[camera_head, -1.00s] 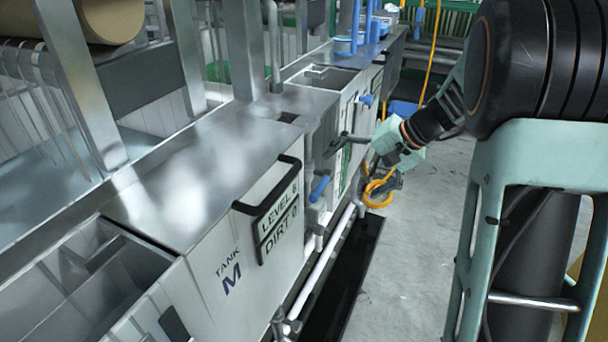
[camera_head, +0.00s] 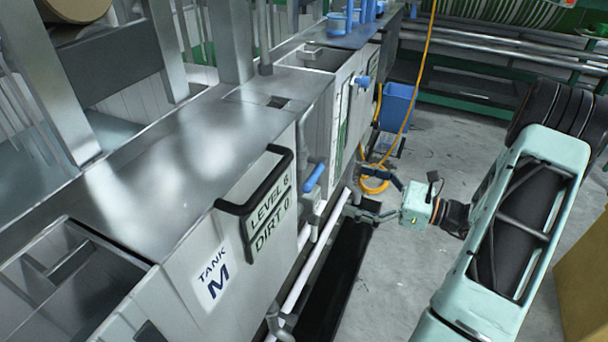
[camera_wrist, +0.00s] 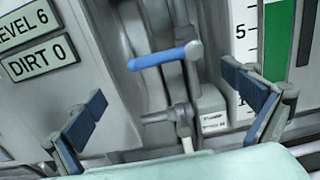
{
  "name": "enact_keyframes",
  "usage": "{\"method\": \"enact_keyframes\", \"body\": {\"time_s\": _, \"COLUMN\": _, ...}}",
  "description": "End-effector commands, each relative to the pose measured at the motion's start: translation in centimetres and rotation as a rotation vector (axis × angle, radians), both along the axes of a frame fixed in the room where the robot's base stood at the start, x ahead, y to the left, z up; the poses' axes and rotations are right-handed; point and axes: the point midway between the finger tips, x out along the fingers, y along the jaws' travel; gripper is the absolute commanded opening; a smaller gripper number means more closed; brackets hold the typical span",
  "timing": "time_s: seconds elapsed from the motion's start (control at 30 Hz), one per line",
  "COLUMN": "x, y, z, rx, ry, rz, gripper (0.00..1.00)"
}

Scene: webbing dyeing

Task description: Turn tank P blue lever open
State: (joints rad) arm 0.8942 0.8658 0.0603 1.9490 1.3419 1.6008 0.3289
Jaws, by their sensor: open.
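A blue lever (camera_head: 314,177) sticks out on the tank front, just right of the LEVEL 6 / DIRT 0 plate. It also shows in the wrist view (camera_wrist: 165,56), roughly level, joined to a grey valve and pipe. My gripper (camera_head: 372,195) is over the floor to the right of this lever, apart from it, facing the tank front. In the wrist view my gripper (camera_wrist: 165,88) is open and empty, its blue-padded fingers spread wide with the lever ahead between and above them. A second blue lever (camera_head: 361,80) is further back. No tank P label is readable.
Tank M (camera_head: 212,277) is at the near left with a black handle (camera_head: 268,180). White pipes (camera_head: 310,268) and a dark floor trough (camera_head: 335,285) run along the tank base. A yellow hose (camera_head: 373,186) and blue bin (camera_head: 396,106) lie beyond my gripper.

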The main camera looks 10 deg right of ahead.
Motion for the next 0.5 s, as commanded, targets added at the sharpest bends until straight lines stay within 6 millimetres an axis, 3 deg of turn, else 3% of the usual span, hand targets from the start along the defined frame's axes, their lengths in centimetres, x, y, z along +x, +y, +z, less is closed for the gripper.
{"method": "enact_keyframes", "body": {"time_s": 0.17, "x": 1.1, "y": 1.6, "z": -0.1, "rx": 0.005, "ry": 0.0, "rz": 0.002, "gripper": 1.0}}
{"method": "enact_keyframes", "body": {"time_s": 0.5, "x": 4.7, "y": 6.8, "z": -0.1, "rx": 0.001, "ry": 0.0, "rz": 0.004, "gripper": 1.0}}
